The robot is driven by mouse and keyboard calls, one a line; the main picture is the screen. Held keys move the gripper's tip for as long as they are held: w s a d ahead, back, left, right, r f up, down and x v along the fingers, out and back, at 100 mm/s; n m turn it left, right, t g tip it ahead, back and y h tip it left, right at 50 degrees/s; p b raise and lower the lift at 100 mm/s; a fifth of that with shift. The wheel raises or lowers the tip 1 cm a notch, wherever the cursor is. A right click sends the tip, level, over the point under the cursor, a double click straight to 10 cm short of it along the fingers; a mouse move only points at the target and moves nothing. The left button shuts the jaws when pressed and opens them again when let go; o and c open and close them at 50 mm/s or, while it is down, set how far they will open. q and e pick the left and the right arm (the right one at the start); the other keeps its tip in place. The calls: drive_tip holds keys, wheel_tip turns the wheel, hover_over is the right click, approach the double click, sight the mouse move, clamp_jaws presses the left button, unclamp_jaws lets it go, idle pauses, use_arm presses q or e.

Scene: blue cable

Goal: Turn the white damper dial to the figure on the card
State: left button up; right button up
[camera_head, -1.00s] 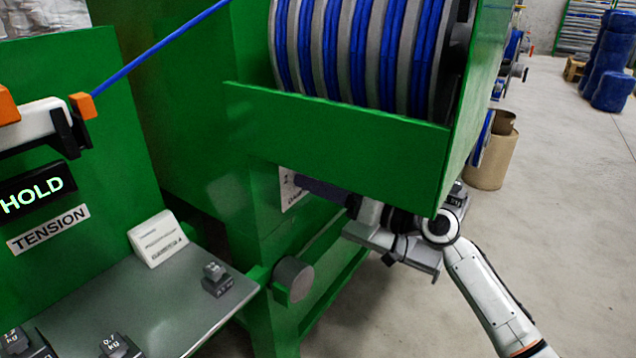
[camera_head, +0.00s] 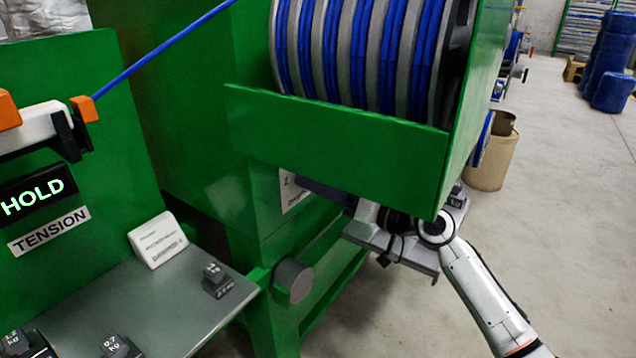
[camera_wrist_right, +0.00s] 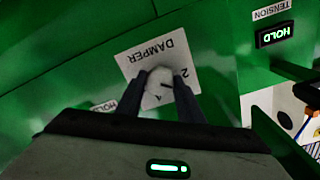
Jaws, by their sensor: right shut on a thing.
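The white damper dial (camera_wrist_right: 158,88) shows in the right wrist view on a white plate (camera_wrist_right: 138,63) marked DAMPER, with a 2 and another figure on it. A dark pointer line is on the dial. My right gripper (camera_wrist_right: 160,92) is shut on the dial, one dark finger on each side. In the head view my right wrist is under the green guard, and the dial and fingertips are hidden. A white card (camera_head: 158,240) leans on the grey shelf, its print too small to read. My left gripper is not in view.
A green guard panel (camera_head: 335,140) in front of the blue cable reel (camera_head: 365,55) overhangs my right wrist. Dark weights, one (camera_head: 216,279) near the edge, sit on the grey shelf (camera_head: 160,305). A lit HOLD display (camera_head: 33,198) is at left.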

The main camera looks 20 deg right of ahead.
use_arm(q)
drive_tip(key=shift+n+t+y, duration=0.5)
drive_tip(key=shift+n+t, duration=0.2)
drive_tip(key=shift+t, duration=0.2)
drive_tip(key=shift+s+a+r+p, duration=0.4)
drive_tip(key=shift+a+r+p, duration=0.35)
drive_tip(key=shift+p, duration=0.45)
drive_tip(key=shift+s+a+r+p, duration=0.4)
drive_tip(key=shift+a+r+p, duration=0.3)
drive_tip(key=shift+p, duration=0.45)
use_arm(e)
drive_tip(key=shift+m, duration=4.5)
drive_tip(key=o, duration=1.1)
drive_tip(key=shift+c, duration=0.2)
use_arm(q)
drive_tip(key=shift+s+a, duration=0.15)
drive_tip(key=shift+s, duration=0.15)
use_arm(e)
drive_tip(key=v, duration=1)
drive_tip(key=shift+d, duration=0.15)
